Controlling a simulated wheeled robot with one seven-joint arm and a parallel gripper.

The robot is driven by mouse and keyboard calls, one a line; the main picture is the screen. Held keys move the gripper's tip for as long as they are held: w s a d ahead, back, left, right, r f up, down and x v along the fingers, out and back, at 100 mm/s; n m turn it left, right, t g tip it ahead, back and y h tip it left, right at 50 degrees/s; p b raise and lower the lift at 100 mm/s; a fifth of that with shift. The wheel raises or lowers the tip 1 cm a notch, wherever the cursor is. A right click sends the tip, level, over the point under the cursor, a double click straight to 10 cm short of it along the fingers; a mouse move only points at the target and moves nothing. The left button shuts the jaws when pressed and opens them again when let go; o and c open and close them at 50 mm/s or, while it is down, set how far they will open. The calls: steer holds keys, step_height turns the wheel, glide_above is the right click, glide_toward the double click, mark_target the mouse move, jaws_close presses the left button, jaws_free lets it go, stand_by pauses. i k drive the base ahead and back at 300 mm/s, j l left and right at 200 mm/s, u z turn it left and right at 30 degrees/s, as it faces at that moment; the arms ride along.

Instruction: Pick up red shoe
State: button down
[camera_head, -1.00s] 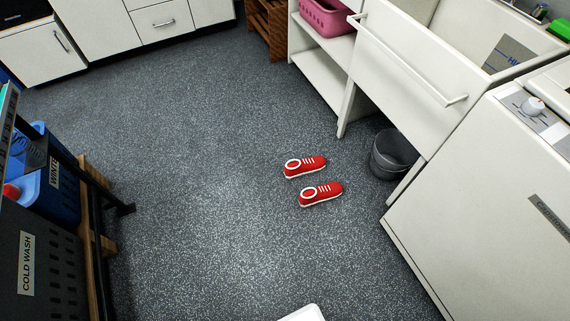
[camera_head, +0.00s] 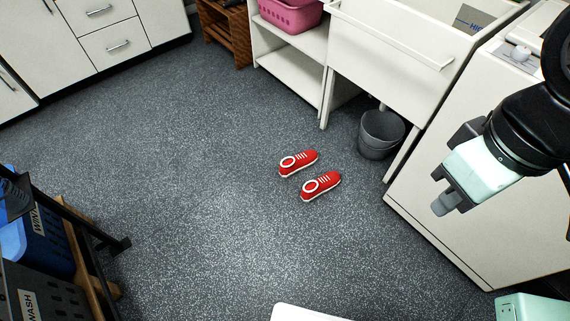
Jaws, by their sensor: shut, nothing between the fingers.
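Two red shoes with white soles and white laces lie side by side on the grey speckled floor, near the middle of the view. The farther red shoe (camera_head: 299,163) is slightly left of the nearer red shoe (camera_head: 321,186). Both stand upright on their soles, toes pointing right. My gripper (camera_head: 444,192) is at the right, in front of the white washer, well right of the shoes and apart from them. Its fingers look closed, with nothing held.
A grey bucket (camera_head: 381,135) stands right of the shoes, beneath the white sink unit (camera_head: 396,45). A white washer (camera_head: 440,165) is at the right. White shelves with a pink basket (camera_head: 291,14) are behind. Floor left of the shoes is clear.

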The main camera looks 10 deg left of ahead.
mark_target(294, 164)
steer(key=k+j+u, duration=0.1)
steer(key=u, duration=0.5)
steer(key=i+l+u, duration=0.1)
steer(key=u, duration=0.75)
steer(key=i+l+u, duration=0.5)
steer(key=l, duration=0.15)
steer(key=l+u, duration=0.25)
steer(key=i+l, duration=0.1)
steer(key=l, duration=0.2)
steer(key=i+l, duration=0.1)
steer(key=l, duration=0.25)
steer(key=i+l, duration=0.15)
steer(key=l, duration=0.15)
